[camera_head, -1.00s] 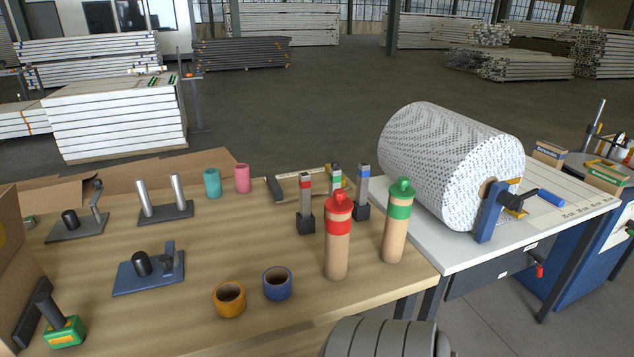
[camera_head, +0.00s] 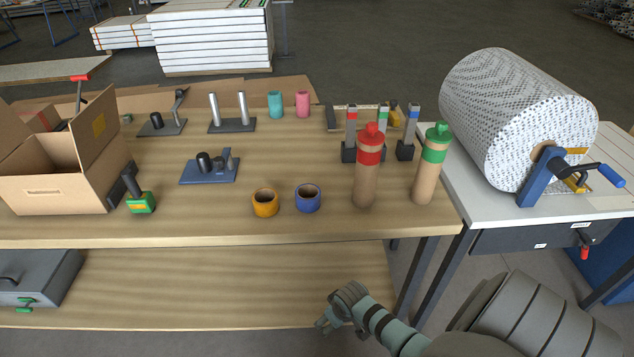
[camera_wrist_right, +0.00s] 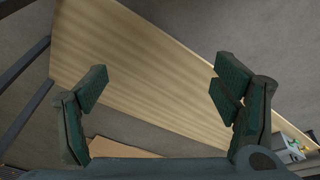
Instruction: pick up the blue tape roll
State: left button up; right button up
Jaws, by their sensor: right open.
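The blue tape roll (camera_head: 308,198) stands on the wooden table near its front edge in the head view, just right of an orange tape roll (camera_head: 265,203). My right gripper (camera_head: 328,318) is below and in front of the table edge in the head view, apart from the roll. In the right wrist view its two fingers (camera_wrist_right: 160,88) are spread wide with nothing between them, and the wooden lower shelf shows beyond. The blue roll is not in the wrist view. My left gripper is not in view.
A red-capped tube (camera_head: 368,170) and a green-capped tube (camera_head: 431,165) stand right of the rolls. A cardboard box (camera_head: 55,190) and a green-based tool (camera_head: 140,203) are at left. The table's front edge (camera_head: 220,240) overhangs a lower shelf (camera_head: 220,290).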

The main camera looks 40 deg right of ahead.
jog(key=w+r, duration=0.6)
jog(key=r, duration=0.4)
notch_tip(320, 180, up, 28)
jog(key=t+p, duration=0.2)
send_over(308, 193)
jog(key=s+a, duration=0.3)
jog(key=s, duration=0.5)
jog(key=shift+m+y, duration=0.3)
jog(key=b+x, duration=0.1)
jog(key=x, duration=0.3)
jog(key=b+x, duration=0.1)
jog(key=x, duration=0.9)
jog(key=shift+d+b, duration=0.4)
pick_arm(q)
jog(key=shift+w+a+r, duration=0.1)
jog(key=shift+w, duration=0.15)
pick_arm(e)
jog(key=c, duration=1.2)
